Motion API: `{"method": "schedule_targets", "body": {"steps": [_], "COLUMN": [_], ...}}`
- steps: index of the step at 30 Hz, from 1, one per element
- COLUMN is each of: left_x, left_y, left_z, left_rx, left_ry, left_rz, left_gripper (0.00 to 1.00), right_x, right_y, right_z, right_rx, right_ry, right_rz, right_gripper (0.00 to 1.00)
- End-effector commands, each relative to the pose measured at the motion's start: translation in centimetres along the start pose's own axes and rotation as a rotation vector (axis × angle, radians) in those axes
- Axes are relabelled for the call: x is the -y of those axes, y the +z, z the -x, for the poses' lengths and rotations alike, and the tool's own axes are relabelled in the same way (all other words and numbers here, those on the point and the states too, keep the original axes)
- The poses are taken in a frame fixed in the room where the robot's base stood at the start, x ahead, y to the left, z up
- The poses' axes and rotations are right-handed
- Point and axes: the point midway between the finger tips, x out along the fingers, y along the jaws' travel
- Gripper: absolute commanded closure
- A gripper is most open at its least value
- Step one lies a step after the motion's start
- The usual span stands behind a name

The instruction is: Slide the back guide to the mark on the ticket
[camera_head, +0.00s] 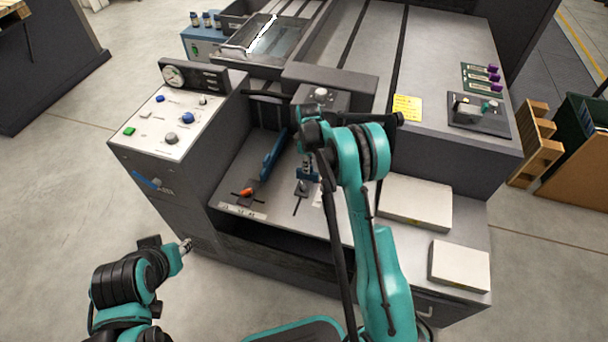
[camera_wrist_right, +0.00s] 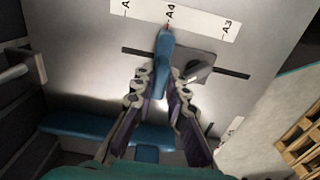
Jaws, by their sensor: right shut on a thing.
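The back guide is blue, with a narrow pointer (camera_wrist_right: 165,48) in the right wrist view. Its tip is at the A4 mark on a white scale strip (camera_wrist_right: 190,18), where a short red line shows. My right gripper (camera_wrist_right: 160,85) is shut on the guide, fingers on both sides of it. A dark knob (camera_wrist_right: 200,70) sits beside the pointer on a black slot. In the head view my right gripper (camera_head: 306,172) is over the feed table, partly hidden by my arm. The ticket (camera_head: 407,107) is yellow; its writing is too small to read. My left gripper (camera_head: 186,245) is low at front left, holding nothing visible.
Another blue guide (camera_head: 272,155) with an orange knob (camera_head: 247,192) stands left of my right gripper. A control panel (camera_head: 175,120) is further left. Two paper stacks (camera_head: 415,203) (camera_head: 459,265) lie to the right. Open floor lies at front left.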

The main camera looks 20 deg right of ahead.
Motion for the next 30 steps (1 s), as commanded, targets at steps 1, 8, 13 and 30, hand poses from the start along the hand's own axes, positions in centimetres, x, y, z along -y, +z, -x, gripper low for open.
{"method": "schedule_targets", "body": {"steps": [1,8,13,30], "left_x": [0.0,0.0,0.0,0.0], "left_y": [0.0,0.0,0.0,0.0], "left_z": [0.0,0.0,0.0,0.0], "left_rx": [0.0,0.0,0.0,0.0], "left_ry": [0.0,0.0,0.0,0.0], "left_rz": [0.0,0.0,0.0,0.0], "left_gripper": [0.66,0.66,0.66,0.66], "right_x": [-0.1,-0.1,0.0,-0.1], "right_y": [-0.1,-0.1,-0.1,0.0], "right_z": [0.0,0.0,0.0,5.2], "right_rx": [-0.001,-0.001,-0.001,-0.001], "right_ry": [-0.001,-0.001,-0.001,-0.001], "right_rz": [0.001,0.001,0.001,0.001], "right_gripper": [1.0,1.0,0.66,0.66]}}
